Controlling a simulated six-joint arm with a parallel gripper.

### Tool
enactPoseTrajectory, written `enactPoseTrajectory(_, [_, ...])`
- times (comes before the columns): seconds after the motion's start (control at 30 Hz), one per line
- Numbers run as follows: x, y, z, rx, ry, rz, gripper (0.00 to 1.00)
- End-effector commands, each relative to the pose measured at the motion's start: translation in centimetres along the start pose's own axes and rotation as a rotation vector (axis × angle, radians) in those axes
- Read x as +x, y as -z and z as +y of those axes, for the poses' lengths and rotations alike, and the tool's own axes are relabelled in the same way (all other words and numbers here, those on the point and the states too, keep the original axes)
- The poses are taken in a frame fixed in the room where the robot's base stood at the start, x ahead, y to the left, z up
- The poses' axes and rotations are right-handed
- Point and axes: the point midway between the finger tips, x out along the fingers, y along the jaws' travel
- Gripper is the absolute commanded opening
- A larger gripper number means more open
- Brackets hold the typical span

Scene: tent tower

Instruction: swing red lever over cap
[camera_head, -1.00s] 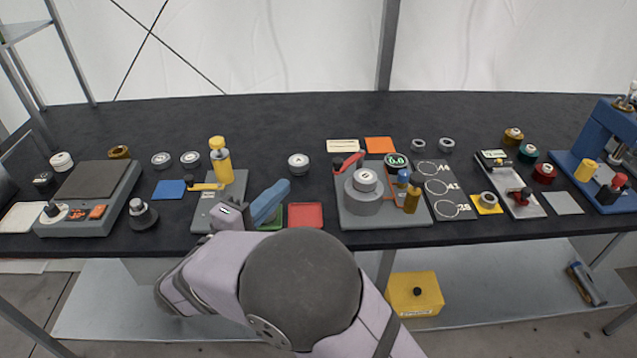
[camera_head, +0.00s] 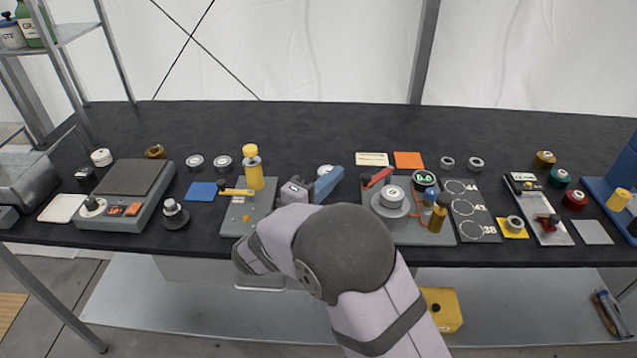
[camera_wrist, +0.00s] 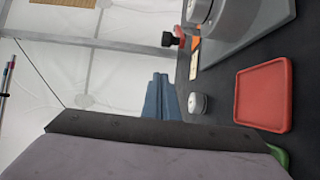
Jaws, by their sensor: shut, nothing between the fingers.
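The red lever (camera_head: 377,177) stands at the back left of a grey fixture plate (camera_head: 432,238), left of the silver cap (camera_head: 392,194) on its round grey base. The lever lies beside the cap, not across it. In the wrist view, a dark knob with red (camera_wrist: 172,40), probably the lever's end, shows beside the fixture. My gripper (camera_head: 328,182), with blue fingers, is shut and empty, a short way left of the lever and apart from it. Its fingers also show in the wrist view (camera_wrist: 160,98). My arm hides the table in front of it.
A loose silver cap (camera_wrist: 197,104) lies close to my fingers. A red tray (camera_wrist: 265,96) lies in front of the fixture. A blue knob (camera_head: 430,194) and a brass post (camera_head: 438,214) stand right of the cap. The table's back is clear.

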Motion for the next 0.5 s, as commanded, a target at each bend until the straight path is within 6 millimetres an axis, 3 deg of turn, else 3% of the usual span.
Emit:
enactPoseTrajectory(0.2, [0.4, -2.5, 0.1, -0.003, 0.001, 0.000, 0.00])
enactPoseTrajectory(0.5, [0.6, -3.5, 0.0, 0.000, 0.001, 0.001, 0.00])
